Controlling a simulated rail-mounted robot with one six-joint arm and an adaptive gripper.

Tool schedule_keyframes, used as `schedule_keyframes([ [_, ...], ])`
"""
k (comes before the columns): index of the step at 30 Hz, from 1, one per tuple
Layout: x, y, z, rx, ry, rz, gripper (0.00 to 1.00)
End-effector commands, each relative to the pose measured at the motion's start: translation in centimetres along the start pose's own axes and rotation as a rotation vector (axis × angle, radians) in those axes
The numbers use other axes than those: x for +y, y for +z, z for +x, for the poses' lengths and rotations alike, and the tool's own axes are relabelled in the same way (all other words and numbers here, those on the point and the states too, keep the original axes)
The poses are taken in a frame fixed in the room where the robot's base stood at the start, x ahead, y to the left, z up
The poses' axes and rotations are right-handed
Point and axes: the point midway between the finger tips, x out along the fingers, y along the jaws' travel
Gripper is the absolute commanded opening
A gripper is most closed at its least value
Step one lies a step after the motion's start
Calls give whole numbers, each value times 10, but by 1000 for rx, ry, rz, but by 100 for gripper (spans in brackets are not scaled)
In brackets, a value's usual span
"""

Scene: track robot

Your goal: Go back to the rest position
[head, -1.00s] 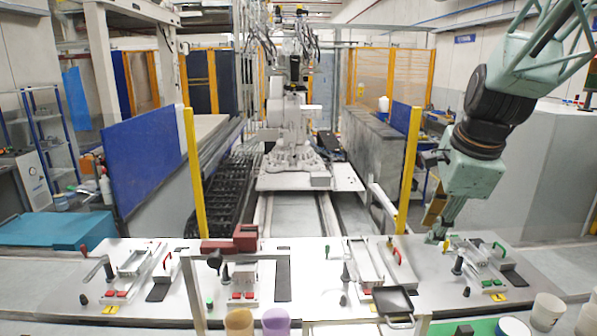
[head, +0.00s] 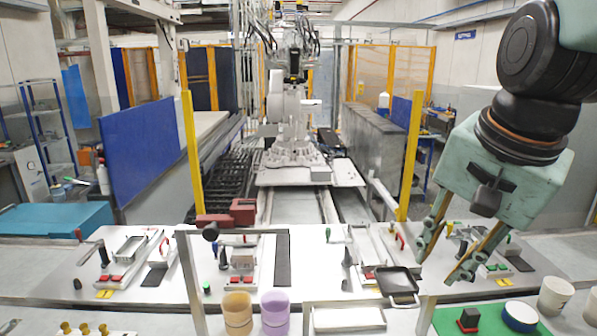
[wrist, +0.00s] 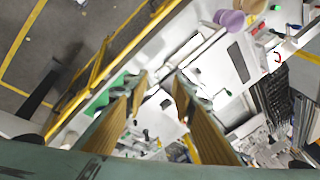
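My gripper (head: 440,262) is at the right of the head view, above the right part of the white work table (head: 320,262). Its two fingers are spread apart with nothing between them. In the wrist view the fingers (wrist: 157,100) also stand apart, with only the table and fixtures seen beyond them. My arm comes down from the upper right corner of the head view.
Clamp fixtures with red and green knobs stand along the table. A black square pan (head: 397,281) lies below and left of my gripper. A green mat (head: 455,318), white cups (head: 555,296), and orange (head: 238,312) and purple (head: 275,311) cups are nearer. Yellow posts (head: 411,155) stand behind the table.

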Motion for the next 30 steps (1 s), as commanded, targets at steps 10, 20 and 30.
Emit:
schedule_keyframes([
  [10, 43, 59, -1, 0, 5, -326, 24],
  [20, 88, 109, 3, -1, 13, -632, 24],
  [30, 117, 138, 8, -4, 21, -826, 24],
])
